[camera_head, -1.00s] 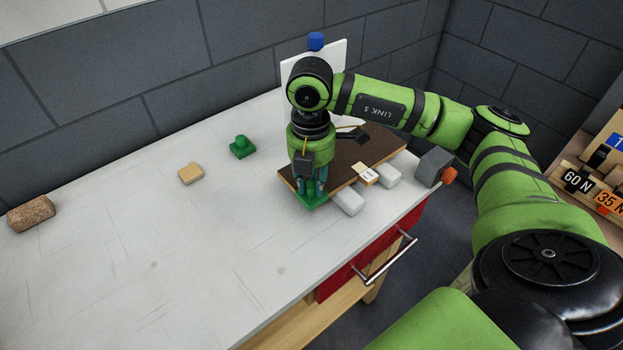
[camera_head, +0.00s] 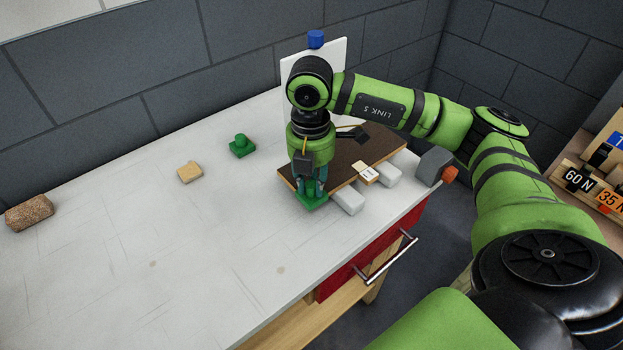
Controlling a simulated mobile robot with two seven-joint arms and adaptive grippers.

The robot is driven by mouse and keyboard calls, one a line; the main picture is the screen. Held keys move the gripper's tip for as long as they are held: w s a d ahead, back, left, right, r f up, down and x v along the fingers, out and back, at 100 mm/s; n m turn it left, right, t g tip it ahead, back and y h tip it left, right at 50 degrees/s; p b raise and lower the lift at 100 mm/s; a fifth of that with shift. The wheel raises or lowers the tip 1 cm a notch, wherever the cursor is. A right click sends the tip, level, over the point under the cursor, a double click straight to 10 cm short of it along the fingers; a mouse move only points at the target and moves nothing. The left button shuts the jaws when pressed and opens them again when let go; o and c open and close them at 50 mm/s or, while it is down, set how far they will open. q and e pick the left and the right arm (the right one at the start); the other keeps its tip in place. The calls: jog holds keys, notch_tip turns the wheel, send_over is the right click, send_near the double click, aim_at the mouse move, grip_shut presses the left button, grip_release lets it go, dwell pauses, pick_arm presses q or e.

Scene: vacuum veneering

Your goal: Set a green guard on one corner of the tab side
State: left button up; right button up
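A brown board (camera_head: 350,150) lies raised on pale blocks on the white worktop, with a small pale tab (camera_head: 367,173) on its front right edge. One green guard (camera_head: 313,203) is at the board's near left corner. My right gripper (camera_head: 310,190) points straight down there, with its fingertips on either side of that guard's knob; it appears shut on it. The gripper hides part of the corner, so I cannot tell how fully the guard is seated. A second green guard (camera_head: 242,147) stands on the worktop to the left. My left gripper is not in view.
A tan block (camera_head: 190,173) and a cork-like brown block (camera_head: 30,213) lie on the worktop (camera_head: 130,240). A grey block with an orange knob (camera_head: 436,166) is at the right edge. A white panel (camera_head: 337,63) with a blue knob stands behind. The front left worktop is clear.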

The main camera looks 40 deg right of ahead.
aim_at(311, 184)
jog(key=o, duration=0.3)
jog(key=shift+r, duration=0.1)
notch_tip(311, 184, up, 12)
jog(key=shift+w+f, duration=0.1)
dwell(0.3)
dwell(0.3)
